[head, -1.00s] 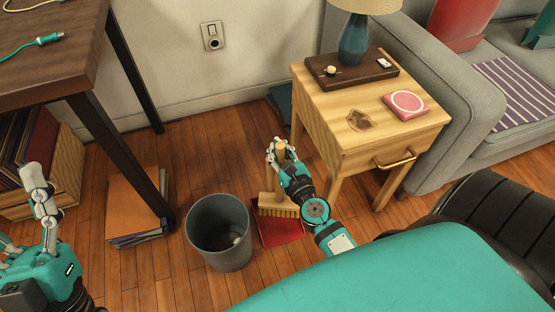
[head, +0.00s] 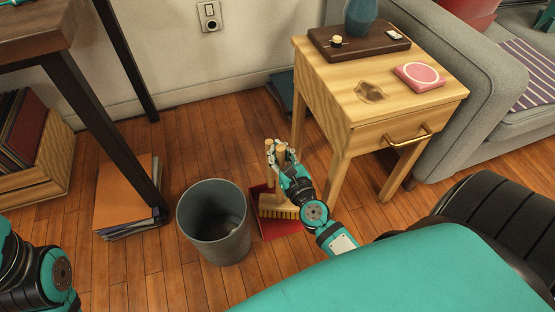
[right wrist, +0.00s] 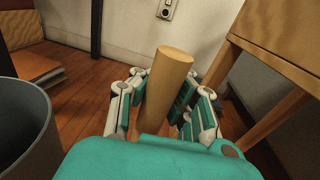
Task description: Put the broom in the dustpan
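The broom stands upright, its light wooden handle (right wrist: 168,85) between the fingers of my right gripper (head: 277,153). In the right wrist view the fingers flank the handle closely on both sides, and it rises above them. The yellow-bristled broom head (head: 279,209) is low, over the red dustpan (head: 280,229). The dustpan lies on the floor, partly hidden by the broom head and my right arm. Whether the bristles touch it cannot be told.
A grey bin (head: 190,226) stands just left of the dustpan. A wooden side table (head: 335,90) stands close on the right, with a sofa (head: 450,90) beyond. A desk leg (head: 118,145) and orange folders (head: 125,195) are at left. Open floor (head: 215,140) lies behind the bin.

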